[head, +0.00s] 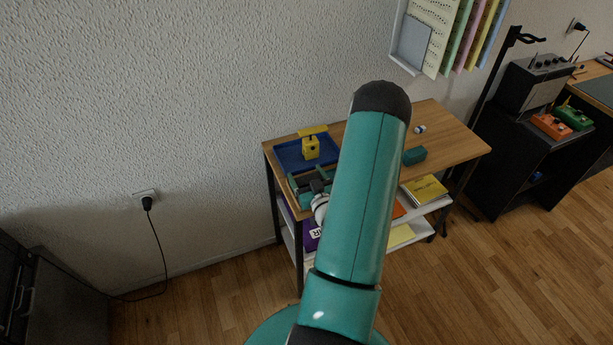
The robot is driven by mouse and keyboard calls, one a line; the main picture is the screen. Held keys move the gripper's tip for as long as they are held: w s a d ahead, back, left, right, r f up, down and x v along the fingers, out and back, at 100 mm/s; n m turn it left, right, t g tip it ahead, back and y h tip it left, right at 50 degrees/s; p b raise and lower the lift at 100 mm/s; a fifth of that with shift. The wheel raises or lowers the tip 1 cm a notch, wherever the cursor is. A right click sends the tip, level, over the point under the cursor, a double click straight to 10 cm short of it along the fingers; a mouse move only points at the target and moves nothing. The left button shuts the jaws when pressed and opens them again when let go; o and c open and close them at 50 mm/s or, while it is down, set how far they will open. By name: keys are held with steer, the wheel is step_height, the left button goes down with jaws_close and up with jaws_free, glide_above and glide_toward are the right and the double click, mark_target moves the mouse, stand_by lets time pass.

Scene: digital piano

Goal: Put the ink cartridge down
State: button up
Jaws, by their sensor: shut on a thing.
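My gripper (309,180) is at the left front part of the wooden-topped table (450,136), just in front of the blue tray (287,155). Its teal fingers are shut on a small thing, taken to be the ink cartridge. That thing is too small and dark to make out clearly between the fingers. I cannot tell whether it touches the tabletop. My teal arm covers the middle of the table.
A yellow object with a flat top (311,147) stands in the blue tray. A teal block (414,156) and a small blue-and-white item (420,129) lie on the right part of the tabletop. Shelves below hold a yellow book (424,189). A black cabinet stands further right.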

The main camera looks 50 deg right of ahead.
steer(key=shift+f, duration=0.5)
steer(key=shift+f, duration=0.1)
steer(key=o, duration=1)
